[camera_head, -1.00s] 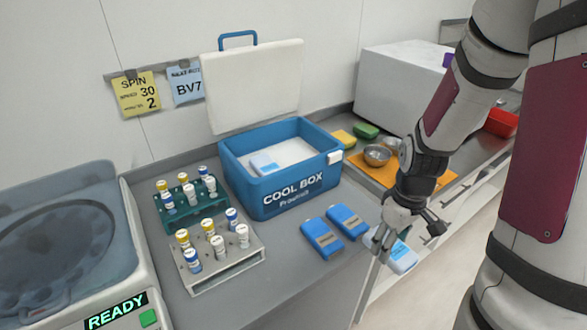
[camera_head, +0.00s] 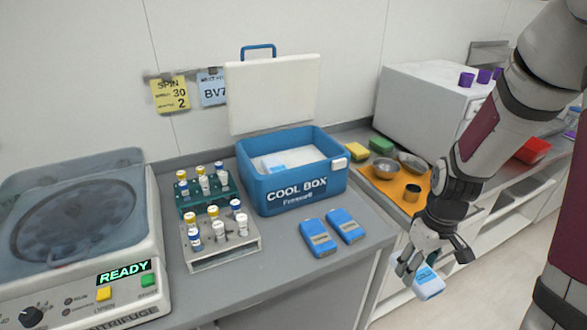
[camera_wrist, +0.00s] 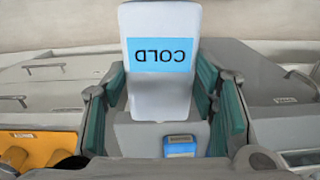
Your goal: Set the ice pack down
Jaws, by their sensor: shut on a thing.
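A white ice pack with a light blue "COLD" label (camera_wrist: 160,85) is held between the fingers of my gripper (camera_wrist: 163,110) in the wrist view. In the head view the ice pack (camera_head: 430,283) hangs tilted below my gripper (camera_head: 418,262), beyond the counter's right front edge and apart from the counter top. Another white and blue pack (camera_head: 272,163) lies inside the blue cool box (camera_head: 295,190), whose white lid (camera_head: 275,95) stands open. Two blue packs, a left one (camera_head: 318,238) and a right one (camera_head: 346,226), lie on the counter in front of the box.
A rack of capped tubes (camera_head: 225,252) and a green rack (camera_head: 187,204) stand left of the box, beside the centrifuge (camera_head: 75,235). An orange mat (camera_head: 385,184) with metal bowls lies at the right. Grey counter (camera_head: 285,275) is bare around the blue packs.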

